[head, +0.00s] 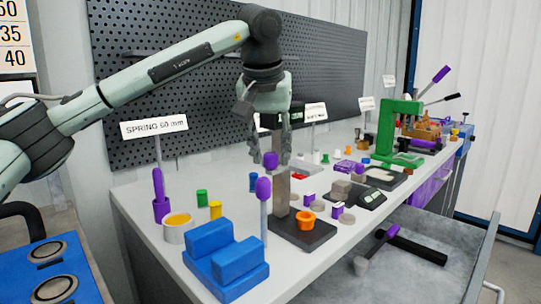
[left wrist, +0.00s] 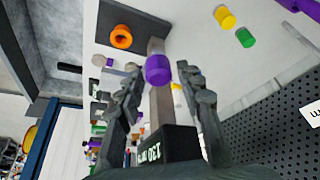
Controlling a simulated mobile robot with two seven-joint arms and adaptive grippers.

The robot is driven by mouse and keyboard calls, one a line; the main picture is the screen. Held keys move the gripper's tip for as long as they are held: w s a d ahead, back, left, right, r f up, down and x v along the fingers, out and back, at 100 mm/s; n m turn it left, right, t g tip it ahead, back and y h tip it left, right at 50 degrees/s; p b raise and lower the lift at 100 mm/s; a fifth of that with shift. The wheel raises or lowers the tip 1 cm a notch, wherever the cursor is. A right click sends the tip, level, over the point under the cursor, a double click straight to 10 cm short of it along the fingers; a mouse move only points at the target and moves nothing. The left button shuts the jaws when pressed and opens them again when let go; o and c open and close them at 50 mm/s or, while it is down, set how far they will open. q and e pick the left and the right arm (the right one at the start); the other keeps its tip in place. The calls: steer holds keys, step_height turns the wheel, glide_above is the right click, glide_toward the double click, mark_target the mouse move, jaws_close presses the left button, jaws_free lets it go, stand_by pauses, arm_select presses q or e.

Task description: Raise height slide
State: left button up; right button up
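A height gauge has a black base (head: 303,234), an upright grey column (head: 282,195) and a purple knob (head: 270,160) high on the column, which I take for the grip of the height slide. My left gripper (head: 270,148) points down over the column, fingers open on either side of the knob. In the left wrist view the knob (left wrist: 158,69) lies between the open fingertips (left wrist: 160,76), with gaps on both sides. A black block with white lettering (left wrist: 168,146) sits between the fingers nearer the palm. My right gripper is not in view.
An orange ring (head: 305,219) sits on the gauge base. A blue block (head: 226,262), an upright purple-topped rod (head: 263,205) and a white cup (head: 177,228) stand to the left. A green press (head: 397,130) stands farther right. A pegboard (head: 150,75) backs the bench.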

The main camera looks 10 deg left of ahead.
arm_select(q)
steer(key=shift+o, duration=0.2)
steer(key=shift+f, duration=0.2)
steer(key=v, duration=1.2)
